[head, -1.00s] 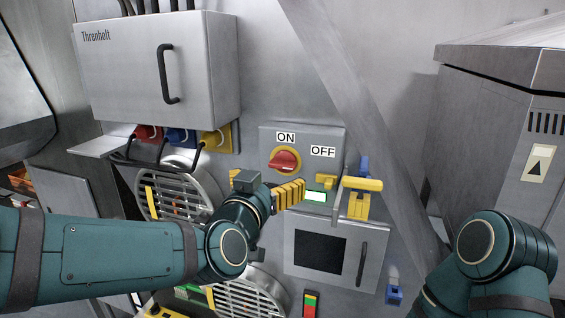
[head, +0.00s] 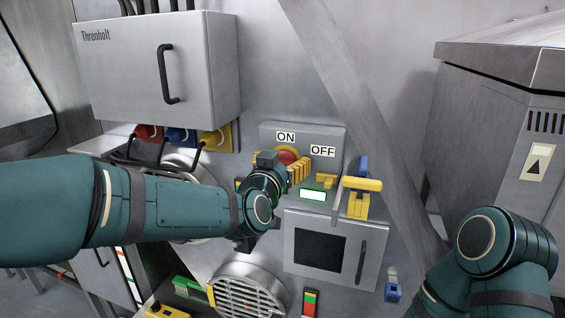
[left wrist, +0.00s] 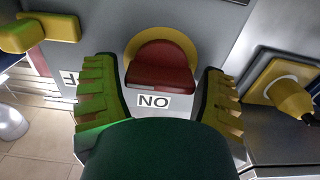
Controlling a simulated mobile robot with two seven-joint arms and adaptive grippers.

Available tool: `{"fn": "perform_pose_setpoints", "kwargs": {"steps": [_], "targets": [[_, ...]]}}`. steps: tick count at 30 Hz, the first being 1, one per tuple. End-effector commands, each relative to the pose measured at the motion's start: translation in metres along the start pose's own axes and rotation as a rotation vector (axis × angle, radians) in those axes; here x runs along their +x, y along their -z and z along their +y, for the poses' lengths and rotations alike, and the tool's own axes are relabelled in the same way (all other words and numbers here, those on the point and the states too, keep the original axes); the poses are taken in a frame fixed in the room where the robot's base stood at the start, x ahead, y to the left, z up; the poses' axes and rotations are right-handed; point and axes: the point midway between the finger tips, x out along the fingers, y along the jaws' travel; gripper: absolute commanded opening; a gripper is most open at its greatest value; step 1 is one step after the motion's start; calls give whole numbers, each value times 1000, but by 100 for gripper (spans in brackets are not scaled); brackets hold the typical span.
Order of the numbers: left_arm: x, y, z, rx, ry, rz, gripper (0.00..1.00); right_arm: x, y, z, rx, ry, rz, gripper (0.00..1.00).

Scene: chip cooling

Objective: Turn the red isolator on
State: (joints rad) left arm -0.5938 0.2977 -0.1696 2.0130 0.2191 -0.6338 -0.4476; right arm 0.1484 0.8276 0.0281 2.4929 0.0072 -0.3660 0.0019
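The red isolator (head: 287,153) is a round red knob on a yellow disc, set in a grey panel box (head: 334,134) between ON and OFF labels. My left gripper (head: 291,171) is in front of it and covers its lower part in the head view. In the left wrist view the red isolator (left wrist: 160,66) lies ahead, between and beyond the two yellow fingers of my left gripper (left wrist: 160,95). The fingers are spread apart, with nothing visible held between them. I cannot tell from these views if they touch the knob. My right gripper is not in view.
A yellow handle (head: 361,184) and a lit green-framed display (head: 312,195) sit right of and below the knob. A grey cabinet (head: 160,70) with cable plugs (head: 182,137) below it is at the upper left. A diagonal beam (head: 345,95) crosses at the right.

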Motion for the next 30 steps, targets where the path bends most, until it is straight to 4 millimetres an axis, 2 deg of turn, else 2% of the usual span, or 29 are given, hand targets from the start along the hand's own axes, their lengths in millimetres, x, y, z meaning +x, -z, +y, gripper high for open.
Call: {"fn": "perform_pose_setpoints", "kwargs": {"steps": [1,3,11,17,30], "targets": [[0,0,0,0,0,0,50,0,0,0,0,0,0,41],[0,0,0,0,0,0,25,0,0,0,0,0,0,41],[0,0,0,-6,0,0,25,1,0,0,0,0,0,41],[0,-2,0,-60,0,-1,25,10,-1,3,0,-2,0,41],[0,-5,-2,-405,0,1,25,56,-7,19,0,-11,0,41]]}}
